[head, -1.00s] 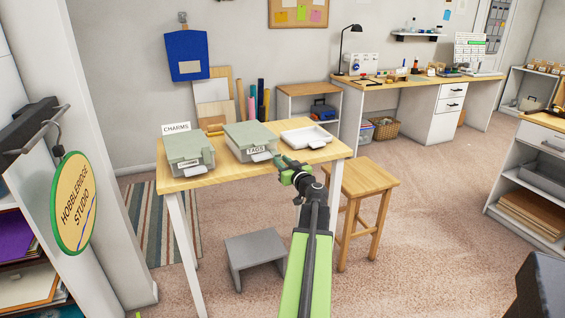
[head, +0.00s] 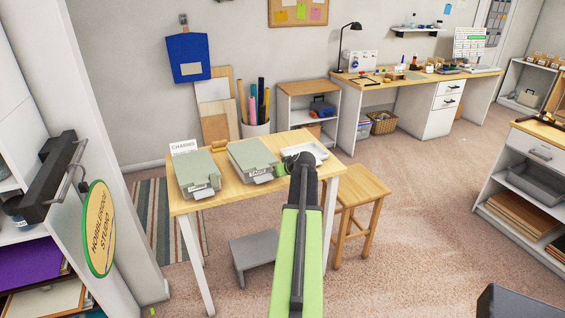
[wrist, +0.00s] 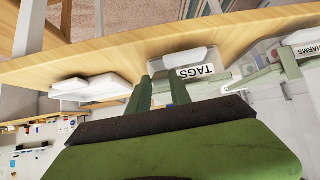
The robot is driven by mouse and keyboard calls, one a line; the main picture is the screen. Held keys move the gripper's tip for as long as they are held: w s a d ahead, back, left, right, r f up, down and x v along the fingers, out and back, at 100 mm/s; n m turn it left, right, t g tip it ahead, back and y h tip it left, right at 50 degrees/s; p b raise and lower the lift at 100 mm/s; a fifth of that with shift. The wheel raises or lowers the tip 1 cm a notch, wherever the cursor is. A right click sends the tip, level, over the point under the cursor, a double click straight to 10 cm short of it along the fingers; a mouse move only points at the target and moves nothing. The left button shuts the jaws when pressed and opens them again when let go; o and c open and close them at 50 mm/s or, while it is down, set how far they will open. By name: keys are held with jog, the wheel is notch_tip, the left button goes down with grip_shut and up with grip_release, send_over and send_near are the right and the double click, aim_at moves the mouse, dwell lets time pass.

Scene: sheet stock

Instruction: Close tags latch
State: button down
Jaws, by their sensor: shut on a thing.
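The tags box (head: 252,154) is a grey-green box on the wooden table, with its lid down. Its white TAGS label (wrist: 197,72) shows upside down in the wrist view, beside a pale tab (wrist: 183,59). My gripper (head: 276,172) is at the front right corner of this box in the head view. In the wrist view, my gripper's green fingers (wrist: 162,84) are shut on the tags latch, close beside the label. The fingers and arm hide most of the latch, so its exact angle cannot be told.
A similar charms box (head: 198,172) stands to the left on the table (head: 228,192). A white tray (head: 318,153) lies to the right, close to my arm. A wooden stool (head: 362,186) and a grey step (head: 252,252) stand near the table.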

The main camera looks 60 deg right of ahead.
jog(key=shift+w+d+r+g+y+p, duration=0.25)
jog(key=shift+r+g+p, duration=0.2)
jog(key=shift+p, duration=0.45)
jog(key=shift+w+d+r+g+y+p, duration=0.1)
jog(key=shift+w+r+g+y+p, duration=0.2)
jog(key=shift+g+p, duration=0.4)
jog(key=shift+r+p, duration=0.1)
jog(key=shift+p, duration=0.4)
jog(key=shift+y, duration=0.25)
jog(key=c, duration=1.2)
grip_release()
jog(key=shift+o, duration=0.2)
jog(key=p+v, duration=1.4)
jog(key=v, duration=0.3)
jog(key=shift+a, duration=0.15)
